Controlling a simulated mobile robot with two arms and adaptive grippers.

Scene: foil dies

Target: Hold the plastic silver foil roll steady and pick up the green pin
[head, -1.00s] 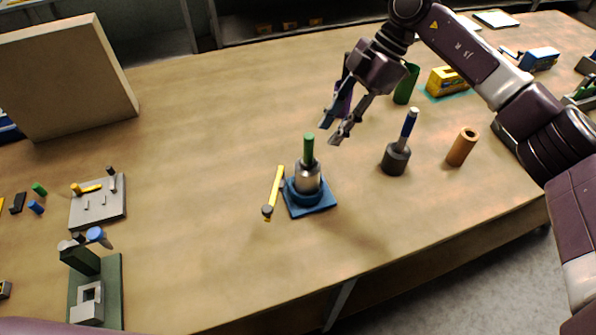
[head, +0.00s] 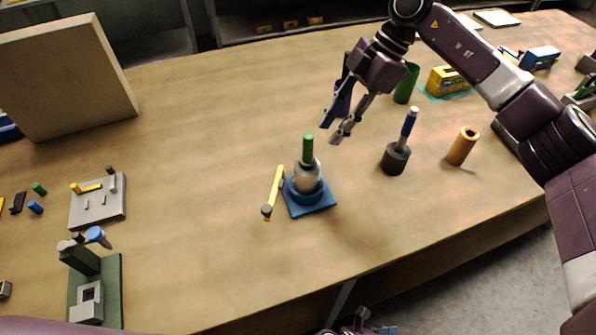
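The green pin (head: 308,147) stands upright in the top of the silver foil roll (head: 307,174). The roll sits upright in a blue holder with a square base (head: 313,205) near the table's middle. My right gripper (head: 333,131) hangs above the table, up and right of the pin, apart from it. Its fingers are spread and empty. Part of my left gripper (head: 358,322) shows at the bottom edge, below the table's front edge. Most of it is cut off, so its fingers cannot be judged.
A yellow tool (head: 275,190) lies just left of the blue base. A dark holder with a blue-handled tool (head: 396,158) and a brown tube (head: 462,146) stand to the right. A green fixture (head: 112,290) is at lower left. The table left of the roll is largely clear.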

